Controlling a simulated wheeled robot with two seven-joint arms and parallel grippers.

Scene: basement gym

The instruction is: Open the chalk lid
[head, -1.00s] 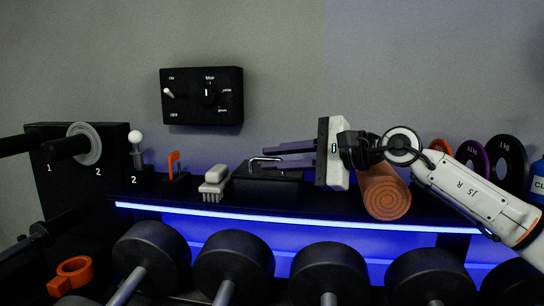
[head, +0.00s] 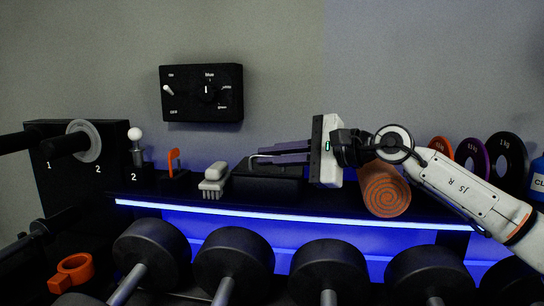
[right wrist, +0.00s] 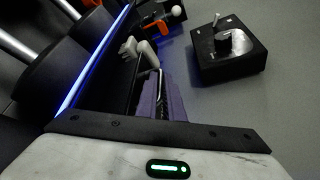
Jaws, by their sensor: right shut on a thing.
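The black chalk box (head: 268,184) sits on the dark shelf, with its lid on top and a thin metal handle (head: 254,157) showing at the left. My right gripper (head: 258,155) reaches in from the right over the box. Its purple-grey fingers are shut on the lid handle and hide most of it. I cannot tell whether the lid is lifted at all. In the right wrist view the fingers (right wrist: 160,90) lie close together around the handle, over the dark box. My left gripper is not in view.
A white brush (head: 214,181) stands just left of the box, and an orange-handled item (head: 174,163) is further left. An orange roller (head: 385,190) lies right, behind my arm. A switch panel (head: 202,94) hangs above. Dumbbells (head: 234,262) line the front below the shelf (head: 330,205).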

